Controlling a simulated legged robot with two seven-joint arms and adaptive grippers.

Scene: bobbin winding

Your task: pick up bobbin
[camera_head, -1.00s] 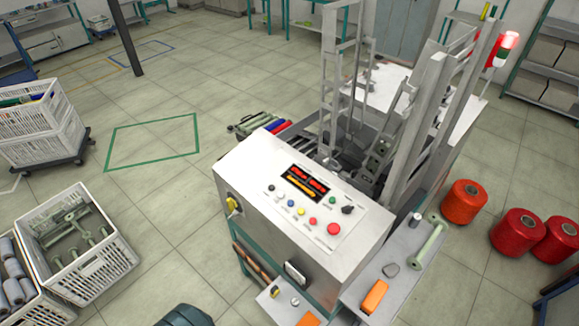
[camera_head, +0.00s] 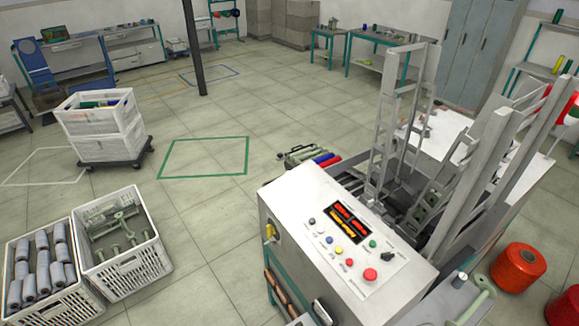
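A white crate (camera_head: 139,265) at the lower left holds several pale green bobbins (camera_head: 124,228). The crate beside it (camera_head: 72,301) holds several grey-blue wound bobbins (camera_head: 40,262). Neither of my grippers is in view.
The winding machine (camera_head: 340,262), with buttons and a lit display, fills the lower right. Red thread spools (camera_head: 518,268) stand on the floor right of it. White stacked crates on a dolly (camera_head: 104,135) stand at the left. Tiled floor (camera_head: 215,215) between crates and machine is clear.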

